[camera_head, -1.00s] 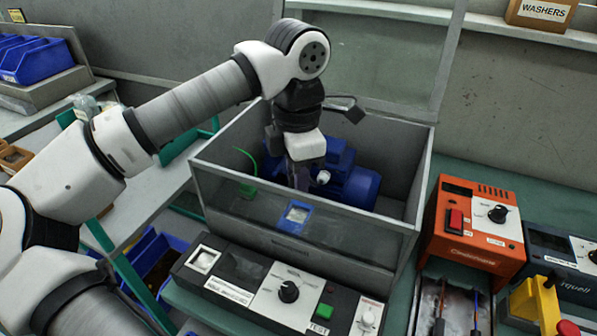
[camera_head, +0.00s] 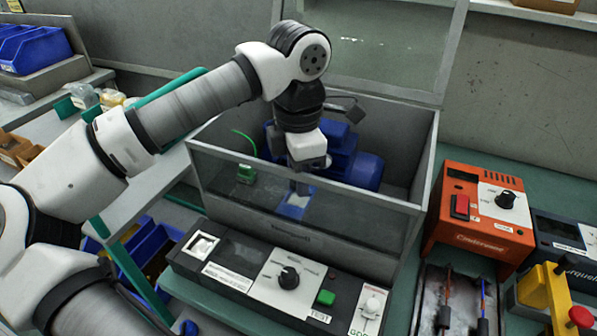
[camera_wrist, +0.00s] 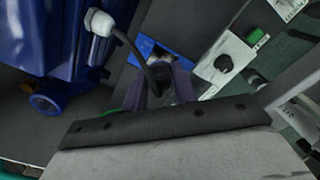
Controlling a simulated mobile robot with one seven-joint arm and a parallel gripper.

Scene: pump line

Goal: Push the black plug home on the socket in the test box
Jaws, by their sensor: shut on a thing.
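The test box (camera_head: 345,222) is an open-topped grey box with a clear front. My gripper (camera_head: 302,187) reaches down inside it, behind the clear front, just above a blue piece with a pale face (camera_head: 296,204), which seems to be the socket. In the wrist view my gripper (camera_wrist: 163,85) is shut on the black plug (camera_wrist: 157,72), whose black cable runs up to a white elbow fitting (camera_wrist: 100,22). The blue piece (camera_wrist: 146,47) shows just beyond the fingers. Whether the plug touches the socket is hidden.
A blue motor-pump (camera_head: 352,165) fills the back of the box, close to my gripper. In front is a control panel (camera_head: 285,280) with a knob and green button. An orange unit (camera_head: 480,215) stands at right.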

